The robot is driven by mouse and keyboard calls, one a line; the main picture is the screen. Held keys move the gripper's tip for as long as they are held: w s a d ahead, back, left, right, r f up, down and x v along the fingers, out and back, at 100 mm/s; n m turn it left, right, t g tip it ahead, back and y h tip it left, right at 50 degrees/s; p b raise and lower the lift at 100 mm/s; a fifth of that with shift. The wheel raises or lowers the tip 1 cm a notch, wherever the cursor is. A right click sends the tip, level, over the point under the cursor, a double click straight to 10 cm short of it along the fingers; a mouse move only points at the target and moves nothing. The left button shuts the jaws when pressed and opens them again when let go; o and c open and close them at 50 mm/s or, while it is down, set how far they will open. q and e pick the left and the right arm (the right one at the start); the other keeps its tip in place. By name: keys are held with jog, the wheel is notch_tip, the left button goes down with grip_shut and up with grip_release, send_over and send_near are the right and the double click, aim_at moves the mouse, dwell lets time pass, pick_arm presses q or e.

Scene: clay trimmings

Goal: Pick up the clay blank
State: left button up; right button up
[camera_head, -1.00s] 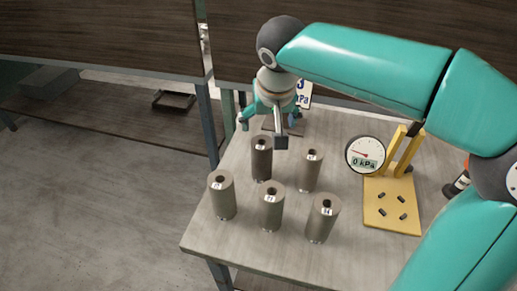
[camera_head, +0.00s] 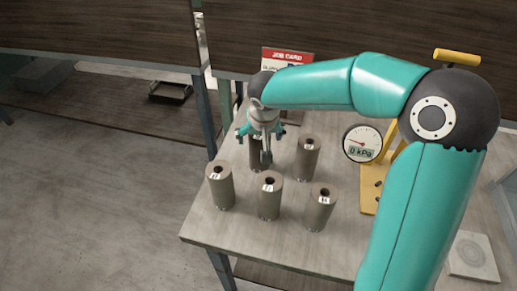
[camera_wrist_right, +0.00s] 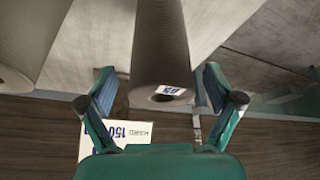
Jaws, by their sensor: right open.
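Several grey-brown clay blanks stand upright on the table, each a cylinder with a hole in its top and a small white label. My right gripper (camera_head: 262,138) is open at the back left blank (camera_head: 255,165), partly hiding it. In the right wrist view this blank (camera_wrist_right: 160,45) lies between the spread fingers of the gripper (camera_wrist_right: 160,88), with clear gaps at its sides. The other blanks are the back right (camera_head: 307,162), front left (camera_head: 221,190), front middle (camera_head: 269,201) and front right (camera_head: 319,210). My left gripper is out of view.
A dial gauge (camera_head: 363,143) reading 0 kPa stands at a yellow stand (camera_head: 368,197), partly behind my right arm. A red-topped job card (camera_head: 287,55) is at the back. A pale square slab (camera_head: 472,256) lies at right. The table's (camera_head: 250,233) front left strip is bare.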

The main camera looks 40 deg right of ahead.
jog(key=shift+x, duration=1.4)
jog(key=shift+r, duration=0.1)
grip_shut()
